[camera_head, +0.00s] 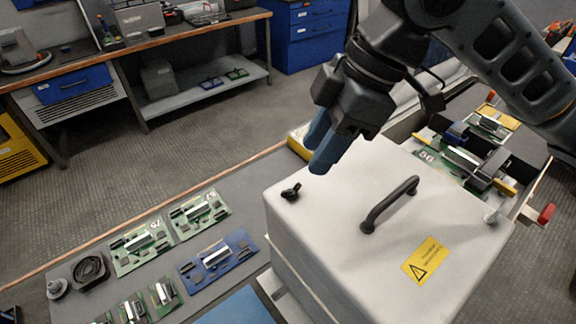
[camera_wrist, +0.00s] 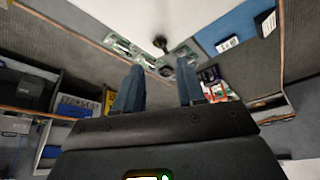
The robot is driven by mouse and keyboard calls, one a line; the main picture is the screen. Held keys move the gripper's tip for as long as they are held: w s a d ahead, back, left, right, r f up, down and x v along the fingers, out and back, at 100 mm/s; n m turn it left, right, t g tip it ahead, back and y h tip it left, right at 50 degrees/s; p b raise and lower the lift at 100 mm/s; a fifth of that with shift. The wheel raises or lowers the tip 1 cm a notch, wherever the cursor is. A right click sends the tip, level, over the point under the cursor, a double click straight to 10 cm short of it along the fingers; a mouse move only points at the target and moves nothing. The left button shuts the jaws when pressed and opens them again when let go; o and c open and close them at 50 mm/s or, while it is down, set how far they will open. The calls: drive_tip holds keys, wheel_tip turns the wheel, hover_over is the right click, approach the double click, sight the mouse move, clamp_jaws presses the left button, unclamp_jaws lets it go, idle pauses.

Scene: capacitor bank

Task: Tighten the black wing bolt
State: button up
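The black wing bolt (camera_head: 291,191) stands at the left corner of a white cover's (camera_head: 335,225) top. It also shows in the wrist view (camera_wrist: 160,43), beyond the fingertips and roughly centred between them. My gripper (camera_head: 316,158) has two blue fingers, spread apart in the wrist view (camera_wrist: 159,64) with nothing between them. In the head view the fingers are above and to the right of the bolt, pointing down-left and not touching it. How far the bolt is screwed in cannot be told.
The cover carries a black handle (camera_head: 390,204) and a yellow warning label (camera_head: 427,260). Green and blue circuit boards (camera_head: 218,257) and a coiled black strap (camera_head: 90,271) lie on the grey bench at left. More boards and a red knob (camera_head: 546,213) are at right.

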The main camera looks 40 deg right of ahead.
sight(292, 191)
drive_tip(key=x, duration=0.7)
drive_tip(key=shift+a+f, duration=0.1)
drive_tip(key=shift+f, duration=0.1)
drive_tip(key=shift+c, duration=0.2)
clamp_jaws()
